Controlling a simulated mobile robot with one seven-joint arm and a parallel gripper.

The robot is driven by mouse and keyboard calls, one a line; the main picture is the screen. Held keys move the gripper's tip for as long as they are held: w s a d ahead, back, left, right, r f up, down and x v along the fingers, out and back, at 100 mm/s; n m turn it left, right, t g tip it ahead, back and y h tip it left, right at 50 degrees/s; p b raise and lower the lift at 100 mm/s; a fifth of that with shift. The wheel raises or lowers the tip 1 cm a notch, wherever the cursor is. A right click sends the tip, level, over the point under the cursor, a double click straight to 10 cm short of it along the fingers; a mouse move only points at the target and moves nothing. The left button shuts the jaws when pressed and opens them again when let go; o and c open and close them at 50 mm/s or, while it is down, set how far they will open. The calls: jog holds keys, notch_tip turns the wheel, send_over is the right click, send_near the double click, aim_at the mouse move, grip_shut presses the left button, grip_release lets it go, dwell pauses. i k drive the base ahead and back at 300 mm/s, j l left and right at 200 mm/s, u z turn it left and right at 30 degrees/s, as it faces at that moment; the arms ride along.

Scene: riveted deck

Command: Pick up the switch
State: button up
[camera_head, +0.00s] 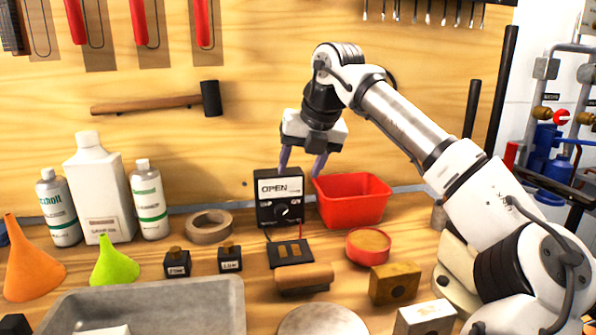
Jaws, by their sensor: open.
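No object is plainly marked as the switch, and I cannot tell for certain which one it is. A black box (267,210) with a white "OPEN" label and a round knob stands upright near the back of the bench. A thin red lead runs from it towards a low black block (290,252) with brass-coloured strips. Two small black blocks with brass tops and white labels, one at left (177,262) and one at right (230,259), sit further left. My gripper (301,172) points down, open and empty, above the black box and the red bin's left side.
A red bin (352,204) stands right of the black box. A tape ring (208,224), wooden cylinder (303,278), round red tin (368,246) and brass block (394,284) surround the low block. A grey tray (150,300) fills the front left; bottles (100,195) stand behind.

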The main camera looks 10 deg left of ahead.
aim_at(177, 263)
jog(key=k+l, duration=0.2)
jog(key=l, duration=0.2)
jog(key=k+l, duration=0.45)
jog(key=l, duration=0.3)
